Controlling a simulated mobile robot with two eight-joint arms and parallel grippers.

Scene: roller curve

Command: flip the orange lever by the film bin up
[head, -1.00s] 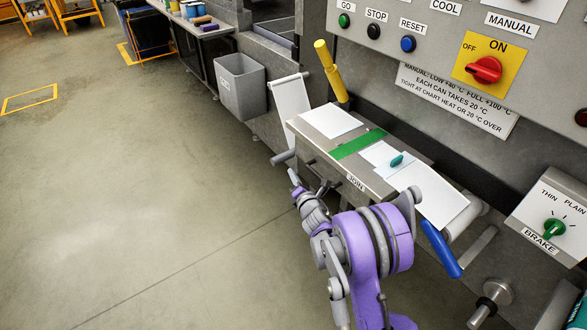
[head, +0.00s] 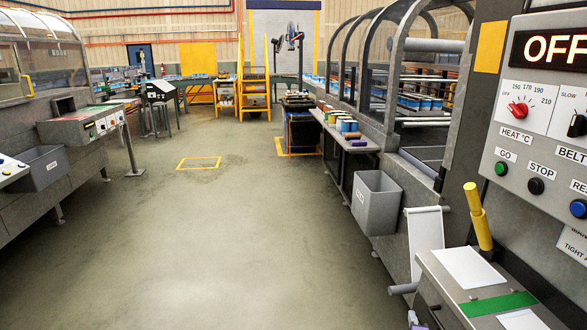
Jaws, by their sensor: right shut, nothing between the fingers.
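No lever that is clearly orange shows. A yellow lever (head: 478,217) stands up, leaning a little left, at the back of the grey bench at lower right. A grey bin (head: 375,204) with a small label, too small to read, stands against the machine beyond it. A second grey bin (head: 42,168) is at the left machine. I cannot tell which is the film bin. My left gripper is out of view.
The grey bench (head: 440,285) carries white sheets and a green strip (head: 497,304). A control panel (head: 535,130) reading OFF rises at the right. A side table (head: 345,135) with cans stands farther back. The floor (head: 220,250) in the middle is clear.

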